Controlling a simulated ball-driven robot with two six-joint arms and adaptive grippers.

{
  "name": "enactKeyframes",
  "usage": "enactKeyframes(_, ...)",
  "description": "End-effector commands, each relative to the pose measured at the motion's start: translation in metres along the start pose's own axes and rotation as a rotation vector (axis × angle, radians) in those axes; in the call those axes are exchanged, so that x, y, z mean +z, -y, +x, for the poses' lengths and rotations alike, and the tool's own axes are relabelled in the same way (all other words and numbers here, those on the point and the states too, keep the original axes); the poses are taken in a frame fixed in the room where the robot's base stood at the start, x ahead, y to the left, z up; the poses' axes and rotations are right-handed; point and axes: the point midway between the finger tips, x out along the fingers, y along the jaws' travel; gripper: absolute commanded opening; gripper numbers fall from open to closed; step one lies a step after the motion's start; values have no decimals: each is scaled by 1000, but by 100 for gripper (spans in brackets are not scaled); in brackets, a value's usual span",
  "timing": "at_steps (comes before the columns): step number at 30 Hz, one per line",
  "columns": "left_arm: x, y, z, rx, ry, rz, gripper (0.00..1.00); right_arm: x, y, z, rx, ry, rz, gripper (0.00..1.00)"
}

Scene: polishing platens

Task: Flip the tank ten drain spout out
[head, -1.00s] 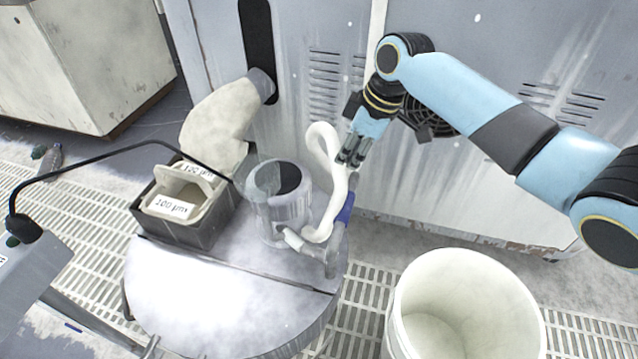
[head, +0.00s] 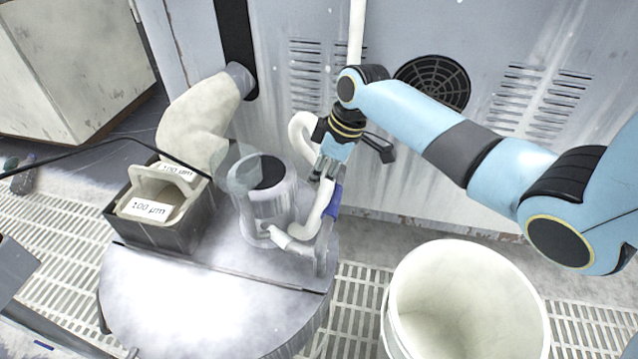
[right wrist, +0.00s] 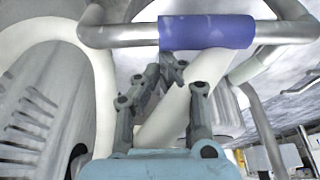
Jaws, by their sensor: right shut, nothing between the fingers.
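A round grey tank (head: 190,300) stands at lower centre in the head view. A metal pipe with a blue sleeve (head: 334,198) stands at the right edge of its lid; I take this pipe for the drain spout. In the right wrist view the blue sleeve (right wrist: 207,31) lies across the top on a bent metal tube. A white hose (head: 300,135) loops beside the pipe. My right gripper (head: 319,172) is shut and empty, just above and left of the sleeve, in front of the hose. In the right wrist view its fingertips (right wrist: 172,68) are just below the sleeve; contact is unclear.
A white bucket (head: 465,300) stands at right on the grated floor. A grey cabinet with vents (head: 430,185) closes off the back.

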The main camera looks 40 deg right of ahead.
Motion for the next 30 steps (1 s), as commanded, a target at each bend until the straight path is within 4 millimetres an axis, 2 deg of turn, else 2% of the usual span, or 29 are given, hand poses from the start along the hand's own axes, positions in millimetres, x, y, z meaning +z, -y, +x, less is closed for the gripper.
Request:
enactKeyframes(3, -9, -2, -8, 2, -2, 2, 40, 0, 0, 10, -1, 1, 1, 0)
enactKeyframes(8, -16, -3, -14, 2, -5, 2, 40, 0, 0, 14, 0, 1, 0, 0)
enactKeyframes(21, -16, -2, -15, 2, -6, 2, 40, 0, 0, 12, 2, 0, 4, 0)
enactKeyframes(26, -1, 0, -4, 0, 4, 0, 40, 4, -1, 10, 10, 0, 30, 0)
enactKeyframes(30, 20, 4, 11, -3, 10, -3, 40, 10, -2, 5, 25, 0, 75, 0)
